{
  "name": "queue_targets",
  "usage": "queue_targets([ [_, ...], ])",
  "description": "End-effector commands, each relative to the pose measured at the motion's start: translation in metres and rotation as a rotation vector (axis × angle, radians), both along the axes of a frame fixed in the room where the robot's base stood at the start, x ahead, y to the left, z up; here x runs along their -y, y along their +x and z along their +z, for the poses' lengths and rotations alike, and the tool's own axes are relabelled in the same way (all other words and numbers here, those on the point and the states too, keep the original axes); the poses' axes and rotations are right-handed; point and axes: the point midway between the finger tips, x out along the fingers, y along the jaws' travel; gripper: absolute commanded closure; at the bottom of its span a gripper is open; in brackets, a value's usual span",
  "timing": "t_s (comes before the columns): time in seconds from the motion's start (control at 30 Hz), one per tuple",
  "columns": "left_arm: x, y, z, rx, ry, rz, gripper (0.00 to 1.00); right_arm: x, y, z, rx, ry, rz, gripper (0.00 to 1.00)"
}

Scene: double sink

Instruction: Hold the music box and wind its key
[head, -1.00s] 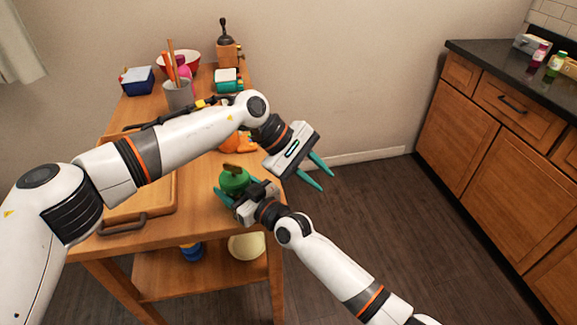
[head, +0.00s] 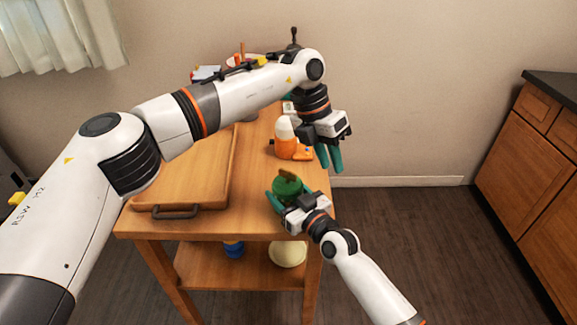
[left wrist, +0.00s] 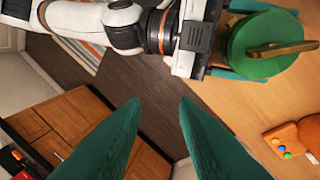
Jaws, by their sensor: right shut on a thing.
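The green round music box (head: 288,188) stands at the table's near right corner, its brown key (head: 290,174) on top. In the left wrist view the music box (left wrist: 262,62) and its key (left wrist: 282,49) show at the upper right. My right gripper (head: 286,197) is shut on the music box, its teal fingers around the sides. My left gripper (head: 330,158) is open and empty, above and behind the music box, near the table's right edge. Its two fingers show apart in the left wrist view (left wrist: 160,110), pointing at neither the box nor the key.
A wooden tray (head: 222,165) with a dark handle lies on the table to the left. An orange and white object (head: 286,140) stands behind the music box. A blue item (head: 233,249) and a cream bowl (head: 288,253) sit on the lower shelf. Floor to the right is clear.

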Motion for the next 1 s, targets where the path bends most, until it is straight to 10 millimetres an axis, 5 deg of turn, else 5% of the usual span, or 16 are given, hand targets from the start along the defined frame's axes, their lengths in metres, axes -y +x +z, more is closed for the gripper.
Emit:
queue_targets([
  [0.6,-0.069,0.031,0.055,-0.206,0.315,1.447,0.73,0.000,0.000,0.001,0.002,0.001,0.000,0.60],
  [0.8,-0.080,0.035,0.065,-0.217,0.336,1.712,0.73,0.000,0.000,0.001,0.002,0.001,0.000,0.60],
  [1.0,-0.084,0.035,0.058,-0.220,0.341,1.786,0.73,0.000,0.000,0.001,0.002,0.001,0.000,0.60],
])
